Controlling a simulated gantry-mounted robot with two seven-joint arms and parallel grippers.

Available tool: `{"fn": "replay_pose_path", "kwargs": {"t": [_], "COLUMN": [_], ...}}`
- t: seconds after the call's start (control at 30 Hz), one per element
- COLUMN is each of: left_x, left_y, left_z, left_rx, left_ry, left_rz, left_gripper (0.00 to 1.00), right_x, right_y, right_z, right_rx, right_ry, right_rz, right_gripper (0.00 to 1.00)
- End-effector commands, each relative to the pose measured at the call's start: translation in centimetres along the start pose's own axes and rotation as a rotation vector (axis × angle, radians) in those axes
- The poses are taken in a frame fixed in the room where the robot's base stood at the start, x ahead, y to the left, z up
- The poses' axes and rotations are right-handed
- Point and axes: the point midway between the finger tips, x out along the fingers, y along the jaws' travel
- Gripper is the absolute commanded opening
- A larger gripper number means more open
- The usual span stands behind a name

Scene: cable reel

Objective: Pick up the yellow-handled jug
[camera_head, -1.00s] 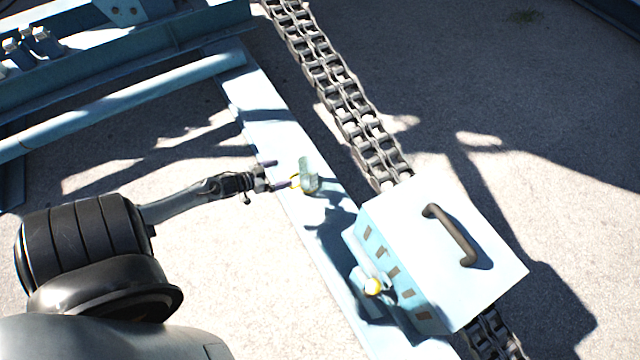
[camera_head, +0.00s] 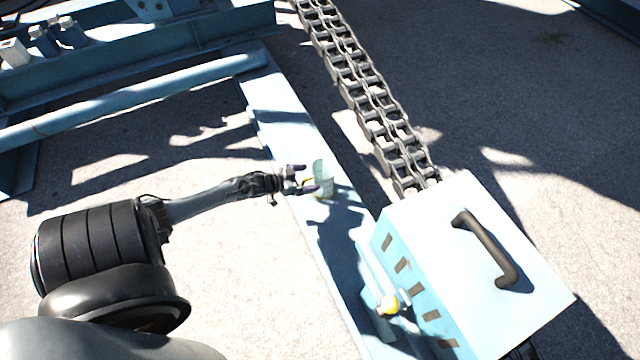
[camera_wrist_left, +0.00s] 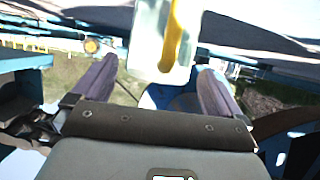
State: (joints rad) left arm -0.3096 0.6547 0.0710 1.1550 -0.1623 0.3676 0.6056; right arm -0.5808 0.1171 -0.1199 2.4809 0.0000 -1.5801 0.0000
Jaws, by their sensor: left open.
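The jug (camera_head: 324,178) is pale and translucent with a yellow handle. It stands on the light-blue beam (camera_head: 283,130), near the middle of the head view. My left gripper (camera_head: 304,177) is open, its fingers pointing right at the jug's handle side. In the left wrist view, the jug (camera_wrist_left: 147,40) shows large, with its yellow handle (camera_wrist_left: 175,40) facing me. There it sits ahead of and between the spread dark fingers of my gripper (camera_wrist_left: 157,70). I cannot tell whether a finger touches the handle. My right gripper is not in view.
A light-blue box (camera_head: 505,260) with a dark handle stands right of the jug. A yellow-and-white part (camera_head: 387,304) sits at the box's left side. A heavy chain (camera_head: 365,95) runs behind the beam. Blue rails (camera_head: 130,95) lie at upper left. Open ground lies below the beam.

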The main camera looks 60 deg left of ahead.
Motion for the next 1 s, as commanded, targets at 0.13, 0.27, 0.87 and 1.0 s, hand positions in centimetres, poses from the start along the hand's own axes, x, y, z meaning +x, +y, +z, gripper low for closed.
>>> {"fn": "replay_pose_path", "kwargs": {"t": [0.13, 0.27, 0.87, 1.0], "left_x": [1.3, 2.8, 4.9, 4.9], "left_y": [-0.1, -0.1, -0.1, -0.1], "left_z": [0.1, 0.0, -0.4, -0.4], "left_rx": [0.002, 0.002, 0.000, 0.000], "left_ry": [0.002, 0.003, 0.000, 0.000], "left_rz": [0.000, 0.001, 0.000, 0.001], "left_gripper": [1.00, 1.00, 0.82, 0.60], "right_x": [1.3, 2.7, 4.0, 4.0], "right_y": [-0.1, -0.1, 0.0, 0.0], "right_z": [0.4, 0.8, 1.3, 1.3], "right_rx": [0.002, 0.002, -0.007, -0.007], "right_ry": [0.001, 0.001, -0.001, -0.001], "right_rz": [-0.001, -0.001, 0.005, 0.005], "right_gripper": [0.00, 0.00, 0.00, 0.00]}}
